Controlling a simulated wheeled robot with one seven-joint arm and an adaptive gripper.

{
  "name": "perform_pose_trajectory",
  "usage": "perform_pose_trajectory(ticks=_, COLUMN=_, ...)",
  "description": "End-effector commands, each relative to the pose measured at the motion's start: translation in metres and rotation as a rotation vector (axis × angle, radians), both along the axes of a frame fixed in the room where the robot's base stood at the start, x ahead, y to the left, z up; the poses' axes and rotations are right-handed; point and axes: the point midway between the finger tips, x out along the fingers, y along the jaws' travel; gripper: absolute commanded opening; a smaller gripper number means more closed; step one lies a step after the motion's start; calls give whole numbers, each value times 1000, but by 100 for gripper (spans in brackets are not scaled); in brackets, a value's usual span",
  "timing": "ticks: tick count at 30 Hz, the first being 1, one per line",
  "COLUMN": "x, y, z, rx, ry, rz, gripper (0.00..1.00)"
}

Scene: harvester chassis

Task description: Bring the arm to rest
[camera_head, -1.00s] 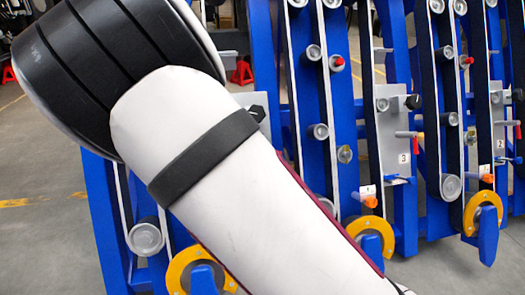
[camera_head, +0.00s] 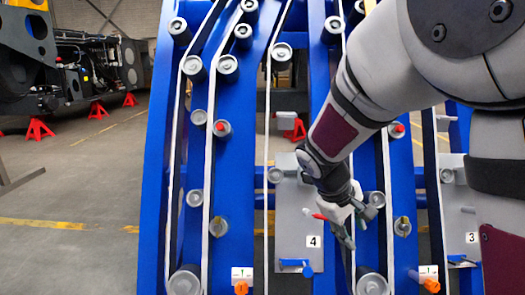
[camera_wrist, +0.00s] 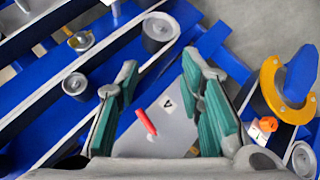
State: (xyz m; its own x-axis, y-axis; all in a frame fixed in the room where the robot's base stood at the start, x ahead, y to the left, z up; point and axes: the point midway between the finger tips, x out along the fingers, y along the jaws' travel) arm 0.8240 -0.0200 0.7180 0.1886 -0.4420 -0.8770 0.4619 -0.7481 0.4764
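My arm (camera_head: 350,120) comes in from the upper right of the head view and bends down to my gripper (camera_head: 352,222). The gripper is in front of the grey plate (camera_head: 290,215) marked 4 on the blue chassis. In the wrist view, the green-padded fingers of my gripper (camera_wrist: 160,95) are spread apart with nothing gripped. A red handle (camera_wrist: 146,121) shows in the gap between them, with the plate behind it. The red handle also shows beside the fingers in the head view (camera_head: 320,217). I cannot tell whether a finger touches the handle.
Blue chassis beams (camera_head: 240,150) with belts and rollers stand close around my gripper. An orange knob (camera_head: 241,287) is low on the chassis, and a yellow ring (camera_wrist: 272,85) shows in the wrist view.

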Motion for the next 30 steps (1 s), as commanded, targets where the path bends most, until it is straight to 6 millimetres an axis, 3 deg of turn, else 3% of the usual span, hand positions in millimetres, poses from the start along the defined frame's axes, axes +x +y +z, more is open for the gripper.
perform_pose_trajectory(ticks=1, x=-19, y=-6, z=9, rx=52, ry=4, rz=-49, gripper=35)
perform_pose_trajectory(ticks=8, x=-107, y=-16, z=40, rx=239, ry=37, rz=-227, gripper=35)
perform_pose_trajectory(ticks=18, x=-239, y=-7, z=73, rx=430, ry=55, rz=-414, gripper=35)
perform_pose_trajectory(ticks=24, x=-298, y=5, z=76, rx=479, ry=53, rz=-486, gripper=35)
perform_pose_trajectory(ticks=30, x=-339, y=15, z=72, rx=500, ry=47, rz=-541, gripper=35)
